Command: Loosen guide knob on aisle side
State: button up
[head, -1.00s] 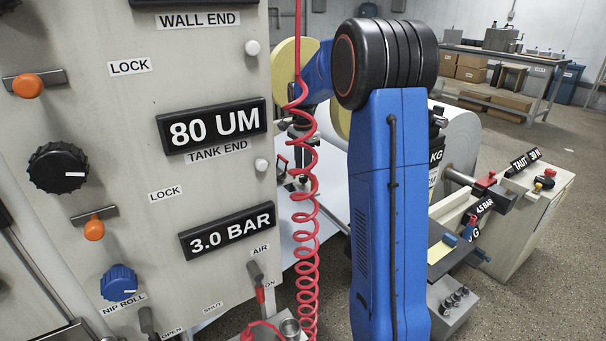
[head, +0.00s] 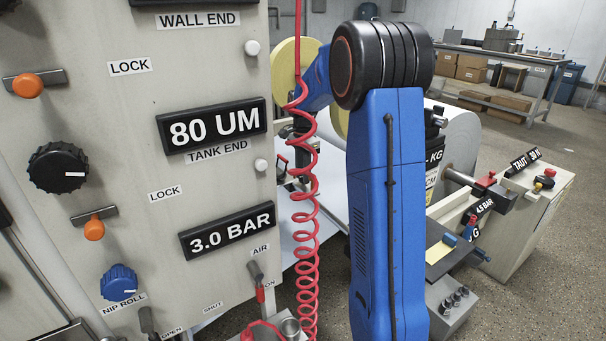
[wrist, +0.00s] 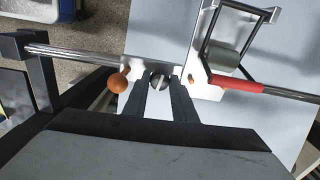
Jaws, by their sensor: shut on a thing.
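In the wrist view my gripper (wrist: 160,77) has its two dark fingers on either side of a small round grey knob (wrist: 159,83) with a dark line across its face. It is shut on this knob. The knob sits by a steel rail (wrist: 85,54) over a pale sheet (wrist: 160,30). An orange ball (wrist: 117,83) is just left of the left finger. In the head view the red coiled hose and my own arm largely hide the gripper and knob.
In the head view a red coiled hose (head: 306,210) hangs near my arm, beside the control panel (head: 205,70). Open floor (head: 535,300) lies to the right.

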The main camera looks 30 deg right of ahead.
jog(key=shift+n, duration=0.3)
jog(key=n, duration=0.8)
jog(key=shift+n, duration=0.3)
jog(key=n, duration=0.4)
jog(key=shift+d+n, duration=0.1)
jog(key=shift+n, duration=2)
jog(key=o, duration=0.8)
jog(key=shift+c, duration=0.2)
